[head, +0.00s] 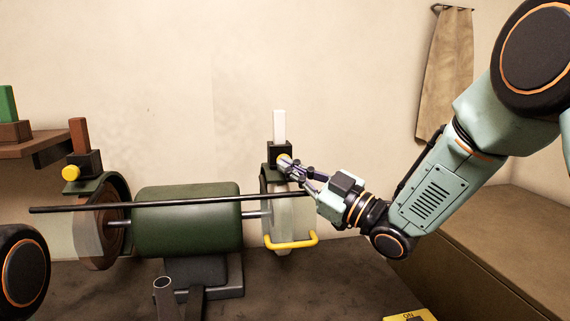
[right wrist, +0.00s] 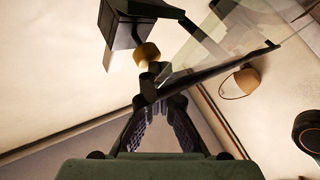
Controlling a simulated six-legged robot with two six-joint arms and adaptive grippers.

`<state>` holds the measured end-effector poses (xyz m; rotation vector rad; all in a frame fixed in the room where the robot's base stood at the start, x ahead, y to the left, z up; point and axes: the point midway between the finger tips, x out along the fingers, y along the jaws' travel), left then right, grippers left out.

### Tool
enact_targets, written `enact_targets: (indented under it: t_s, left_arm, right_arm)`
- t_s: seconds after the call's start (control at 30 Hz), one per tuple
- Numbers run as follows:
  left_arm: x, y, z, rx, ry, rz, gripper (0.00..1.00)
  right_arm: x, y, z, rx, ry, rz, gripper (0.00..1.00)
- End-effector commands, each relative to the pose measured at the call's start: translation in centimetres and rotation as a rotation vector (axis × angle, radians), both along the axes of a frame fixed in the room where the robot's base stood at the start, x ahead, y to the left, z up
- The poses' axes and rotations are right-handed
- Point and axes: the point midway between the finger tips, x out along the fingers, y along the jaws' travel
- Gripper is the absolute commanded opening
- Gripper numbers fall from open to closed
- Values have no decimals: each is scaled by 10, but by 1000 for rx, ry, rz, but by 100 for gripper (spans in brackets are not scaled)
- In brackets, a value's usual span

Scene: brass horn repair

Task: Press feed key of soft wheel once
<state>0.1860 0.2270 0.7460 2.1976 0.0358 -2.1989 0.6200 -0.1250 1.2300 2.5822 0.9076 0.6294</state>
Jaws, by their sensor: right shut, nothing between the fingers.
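The buffing machine has a dark green motor housing (head: 188,218) with a wheel at each end. The pale wheel (head: 287,215) at the right end, which looks like the soft wheel, is partly hidden by its clear shield. Above it a black feed box (head: 280,151) holds an upright white bar (head: 279,126). Its round yellow feed key (head: 284,160) also shows in the right wrist view (right wrist: 147,53). My right gripper (head: 293,169) is shut and empty, its fingertips right at the key; I cannot tell whether they touch it. My left gripper is out of view.
The brown wheel (head: 101,232) at the left has its own feed box with a yellow key (head: 71,173) and brown bar (head: 78,134). A long dark rod (head: 165,204) crosses in front. A yellow handle (head: 290,244) sits below the pale wheel. A yellow switch plate (head: 410,315) lies at the front.

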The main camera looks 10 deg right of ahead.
Motion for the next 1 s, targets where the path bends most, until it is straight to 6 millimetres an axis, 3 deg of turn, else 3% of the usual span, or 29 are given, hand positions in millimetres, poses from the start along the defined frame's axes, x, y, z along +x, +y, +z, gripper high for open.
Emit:
enact_targets:
  t_s: [1.0]
  left_arm:
    - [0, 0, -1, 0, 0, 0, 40]
  right_arm:
    - [9, 0, 0, 0, 1, 0, 0]
